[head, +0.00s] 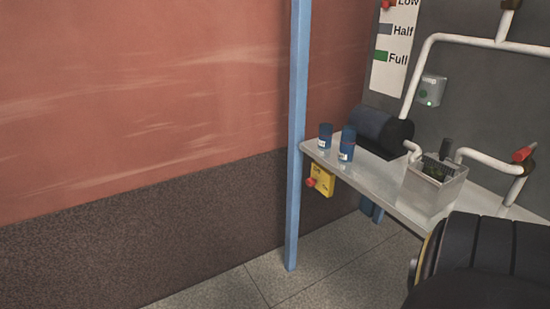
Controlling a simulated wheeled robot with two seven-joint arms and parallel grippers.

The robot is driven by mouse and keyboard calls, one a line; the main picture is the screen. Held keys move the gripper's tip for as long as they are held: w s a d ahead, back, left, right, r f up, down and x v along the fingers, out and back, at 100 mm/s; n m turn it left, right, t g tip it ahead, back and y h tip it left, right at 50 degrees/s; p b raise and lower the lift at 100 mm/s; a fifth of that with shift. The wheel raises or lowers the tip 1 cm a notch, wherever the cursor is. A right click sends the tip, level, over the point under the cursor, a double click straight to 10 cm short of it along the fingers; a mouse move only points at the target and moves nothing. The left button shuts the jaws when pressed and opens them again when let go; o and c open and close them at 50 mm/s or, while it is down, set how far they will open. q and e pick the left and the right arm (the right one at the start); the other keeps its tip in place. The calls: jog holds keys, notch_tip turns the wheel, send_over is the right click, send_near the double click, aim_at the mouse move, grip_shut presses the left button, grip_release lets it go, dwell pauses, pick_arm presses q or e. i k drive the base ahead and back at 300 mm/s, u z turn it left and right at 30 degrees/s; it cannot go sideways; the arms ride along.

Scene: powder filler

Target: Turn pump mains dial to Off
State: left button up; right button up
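A small yellow box (321,180) with a red knob (310,182) hangs under the left end of the grey shelf. It has small lettering that I cannot read, so I cannot tell the dial's setting. A grey wall box (432,90) with a green light and a label that looks like "pump" is mounted on the back wall. I cannot tell for sure which of the two is the pump mains dial. Neither of my grippers is in view.
The shelf (390,192) holds two blue cans (347,145), (325,137), a dark cylinder (378,130) and a clear box (432,187). White pipes (412,85) run above it. A blue post (297,130) stands left of the yellow box. A large black rounded body fills the lower right.

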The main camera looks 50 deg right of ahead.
aim_at(311, 183)
jog(key=i, duration=1.3)
jog(key=z, duration=1.9)
